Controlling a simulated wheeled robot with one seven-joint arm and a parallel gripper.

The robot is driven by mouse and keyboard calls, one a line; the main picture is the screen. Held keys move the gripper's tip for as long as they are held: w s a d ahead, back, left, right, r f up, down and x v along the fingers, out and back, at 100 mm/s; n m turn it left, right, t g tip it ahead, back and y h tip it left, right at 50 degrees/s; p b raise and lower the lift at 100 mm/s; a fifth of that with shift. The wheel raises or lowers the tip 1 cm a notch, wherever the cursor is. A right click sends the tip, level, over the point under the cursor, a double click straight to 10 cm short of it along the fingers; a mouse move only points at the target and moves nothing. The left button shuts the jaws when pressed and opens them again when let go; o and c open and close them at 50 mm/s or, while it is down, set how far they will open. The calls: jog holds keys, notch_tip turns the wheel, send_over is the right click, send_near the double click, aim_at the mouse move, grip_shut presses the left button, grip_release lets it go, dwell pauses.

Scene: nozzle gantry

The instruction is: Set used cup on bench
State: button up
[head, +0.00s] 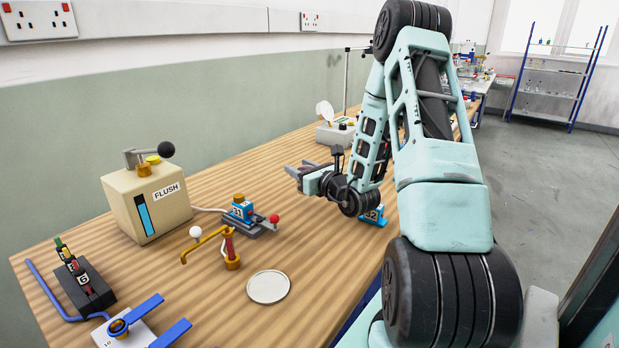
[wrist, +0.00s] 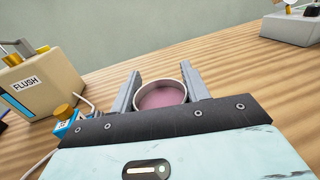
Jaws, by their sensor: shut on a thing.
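The used cup (wrist: 163,97) shows in the wrist view as a round white rim with a pinkish inside. It sits between the two grey fingers of my gripper (wrist: 159,74), which is shut on it. In the head view my gripper (head: 299,172) is low over the wooden bench (head: 190,290), near its middle, pointing left. The cup cannot be made out in the head view. Whether its base touches the bench is hidden behind the gripper.
Left of the gripper stand a beige FLUSH box (head: 147,203) and a blue numbered block (head: 242,212) on a grey base. Nearer are a brass nozzle post (head: 231,250) and a pale round disc (head: 268,287). A grey-white device (head: 336,134) stands behind. Bare wood surrounds the gripper's left side.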

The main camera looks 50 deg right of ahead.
jog(key=shift+f, duration=2.2)
jog(key=shift+f, duration=0.2)
jog(key=o, duration=1)
jog(key=shift+o, duration=0.2)
